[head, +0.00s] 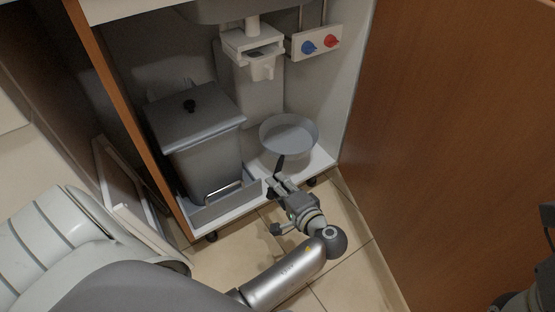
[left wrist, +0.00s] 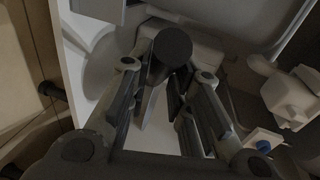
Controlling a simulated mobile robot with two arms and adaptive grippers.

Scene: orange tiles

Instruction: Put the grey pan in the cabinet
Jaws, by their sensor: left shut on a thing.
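The grey pan (head: 289,133) is a shallow round pan with a dark handle (head: 280,162). In the head view it is inside the open cabinet, right of the bin, over the white cabinet floor. I cannot tell whether its base touches that floor. My left gripper (head: 278,184) is shut on the handle at the cabinet's front edge. In the left wrist view the dark round handle (left wrist: 172,48) lies between the fingers. The cabinet (head: 325,160) has white inner walls. Only dark parts, perhaps of my right arm, show at the right edge, cut off.
A grey lidded bin (head: 205,150) stands in the cabinet's left part. A white drain trap (head: 255,55) hangs above the pan, with a blue and red valve panel (head: 318,42) beside it. A brown wooden panel (head: 455,120) bounds the right side. Tiled floor (head: 345,275) lies in front.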

